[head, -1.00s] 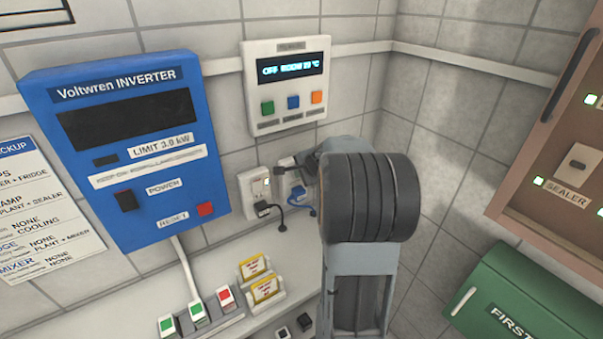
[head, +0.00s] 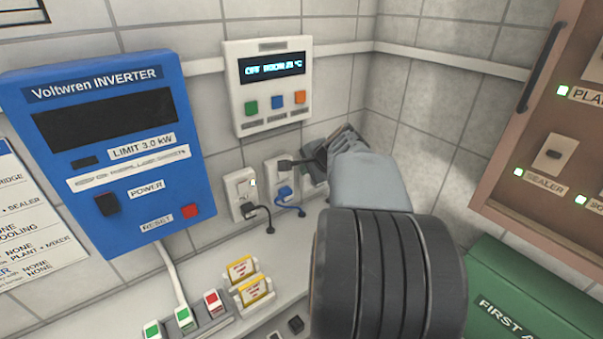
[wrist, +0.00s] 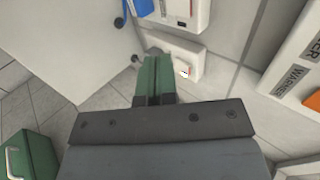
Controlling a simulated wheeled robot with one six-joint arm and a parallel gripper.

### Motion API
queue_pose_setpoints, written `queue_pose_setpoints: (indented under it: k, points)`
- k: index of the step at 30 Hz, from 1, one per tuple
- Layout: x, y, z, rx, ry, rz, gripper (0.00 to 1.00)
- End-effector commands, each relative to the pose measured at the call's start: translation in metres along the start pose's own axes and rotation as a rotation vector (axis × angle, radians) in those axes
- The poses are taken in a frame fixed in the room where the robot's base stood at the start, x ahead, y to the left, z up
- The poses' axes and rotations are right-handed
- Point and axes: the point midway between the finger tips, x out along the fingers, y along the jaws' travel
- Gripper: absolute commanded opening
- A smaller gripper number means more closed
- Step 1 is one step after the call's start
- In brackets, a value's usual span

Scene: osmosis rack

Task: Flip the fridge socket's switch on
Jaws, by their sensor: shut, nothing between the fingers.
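White wall sockets sit in a row below the control box in the head view. The left socket (head: 236,189) holds a black plug (head: 249,211) and shows a small light. The middle socket (head: 274,170) holds a blue plug (head: 285,193). A third plate (head: 313,177) is mostly hidden behind my gripper. I cannot read which one is the fridge's. In the wrist view, my green fingers (wrist: 154,72) are together beside a white plate (wrist: 188,64). I cannot tell whether they touch anything.
A blue inverter (head: 115,145) hangs on the left wall, and a white control box (head: 269,85) is above the sockets. Below are coloured switches (head: 184,317) and yellow-labelled cards (head: 254,290). A brown panel (head: 520,150) and green first-aid box (head: 500,290) stand right.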

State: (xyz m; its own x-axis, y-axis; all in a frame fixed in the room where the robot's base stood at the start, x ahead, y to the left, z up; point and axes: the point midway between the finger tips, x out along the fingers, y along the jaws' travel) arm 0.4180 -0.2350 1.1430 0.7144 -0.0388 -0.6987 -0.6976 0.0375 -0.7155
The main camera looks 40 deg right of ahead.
Motion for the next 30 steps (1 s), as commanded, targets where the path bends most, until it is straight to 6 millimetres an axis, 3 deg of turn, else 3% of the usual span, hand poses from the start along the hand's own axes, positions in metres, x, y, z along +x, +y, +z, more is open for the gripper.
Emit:
queue_pose_setpoints:
  k: [8, 30]
  points:
    - [-0.009, -0.001, 0.001, -0.001, -0.001, 0.001, 0.0]
    - [0.0, 0.012, 0.002, -0.003, -0.003, 0.04, 0.0]
